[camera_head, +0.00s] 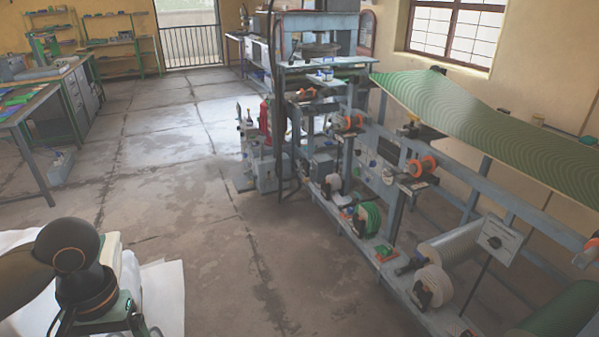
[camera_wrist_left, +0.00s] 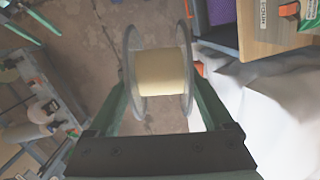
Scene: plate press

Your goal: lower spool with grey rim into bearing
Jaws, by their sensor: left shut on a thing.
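In the left wrist view, a spool with pale grey rims and a cream winding (camera_wrist_left: 163,72) is between the green fingers of my left gripper (camera_wrist_left: 160,85). The gripper is shut on it across the two rims, and concrete floor shows behind it. In the head view my left wrist is at the bottom left, and the fingertips and spool cannot be made out clearly. Orange-and-black holders, which may be bearings, sit along the rack on the right, one at mid-rail (camera_head: 421,166) and one farther back (camera_head: 350,123). They are well apart from my left arm. My right gripper is not in view.
The rack's lower shelf holds a green spool (camera_head: 367,219) and a white spool (camera_head: 433,286). A sign on a stand (camera_head: 499,240) rises near its front. White sheeting (camera_head: 163,292) lies beside my left wrist. Open floor (camera_head: 200,225) separates it from the rack.

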